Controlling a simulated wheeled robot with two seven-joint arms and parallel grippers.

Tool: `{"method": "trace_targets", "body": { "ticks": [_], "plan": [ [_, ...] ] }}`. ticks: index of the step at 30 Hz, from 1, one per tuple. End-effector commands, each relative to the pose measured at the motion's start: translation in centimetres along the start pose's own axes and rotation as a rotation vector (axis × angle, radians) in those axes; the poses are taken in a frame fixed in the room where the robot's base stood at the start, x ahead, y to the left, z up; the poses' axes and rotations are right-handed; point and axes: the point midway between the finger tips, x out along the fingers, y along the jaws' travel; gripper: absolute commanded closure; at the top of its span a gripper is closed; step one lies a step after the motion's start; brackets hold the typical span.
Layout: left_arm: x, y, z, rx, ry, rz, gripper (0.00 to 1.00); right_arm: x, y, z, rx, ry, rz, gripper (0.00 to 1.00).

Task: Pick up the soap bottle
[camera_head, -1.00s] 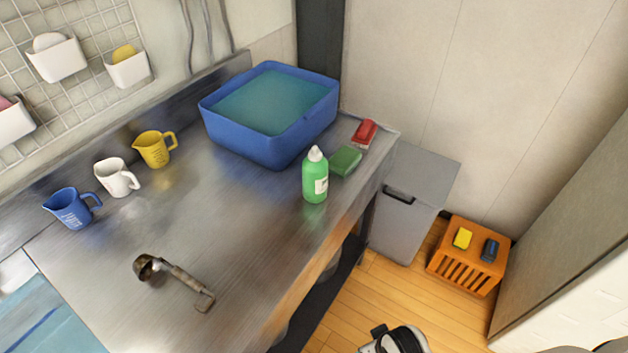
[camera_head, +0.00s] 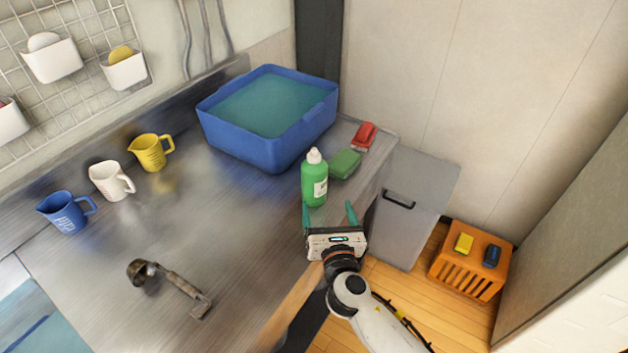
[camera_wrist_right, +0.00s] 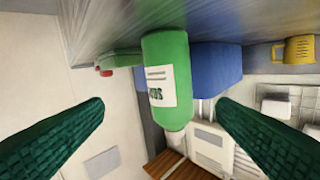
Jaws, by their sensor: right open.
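The green soap bottle (camera_head: 314,184) with a white cap stands upright on the metal counter, near its right edge. My right gripper (camera_head: 329,212) is open just in front of the bottle, at the counter's edge. In the right wrist view the soap bottle (camera_wrist_right: 166,80) shows its white label and appears upside down between the two green fingers of my right gripper (camera_wrist_right: 160,113). The fingers look apart from the bottle, and nothing is held. My left gripper is not in view.
A blue basin of water (camera_head: 222,134) stands behind the bottle. A green sponge (camera_head: 345,163) and a red brush (camera_head: 364,136) lie close to the bottle's right. The counter's middle is clear.

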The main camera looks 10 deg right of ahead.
Motion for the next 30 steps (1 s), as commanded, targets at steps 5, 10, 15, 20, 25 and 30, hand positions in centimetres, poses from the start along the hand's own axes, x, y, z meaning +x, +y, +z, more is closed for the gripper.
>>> {"method": "trace_targets", "body": {
  "ticks": [5, 10, 15, 20, 25, 30],
  "plan": [
    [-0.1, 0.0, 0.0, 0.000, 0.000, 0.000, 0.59, 1.3, -1.3, -0.3, -0.140, 0.033, -0.048, 0.19],
    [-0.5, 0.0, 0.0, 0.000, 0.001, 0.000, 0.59, 4.3, -1.4, -0.4, -0.139, 0.033, -0.047, 0.19],
    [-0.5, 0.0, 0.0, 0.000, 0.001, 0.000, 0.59, 6.7, -1.5, -0.4, -0.135, 0.031, -0.046, 0.19],
    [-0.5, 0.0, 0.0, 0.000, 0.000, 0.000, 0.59, 7.7, -1.5, -0.3, -0.135, 0.031, -0.046, 0.19],
    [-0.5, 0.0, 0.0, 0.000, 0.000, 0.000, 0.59, 10.1, -1.5, -0.2, -0.133, 0.030, -0.045, 0.19],
    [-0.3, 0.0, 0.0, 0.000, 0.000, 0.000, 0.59, 12.1, -1.6, -0.2, -0.134, 0.031, -0.045, 0.19]
  ]
}}
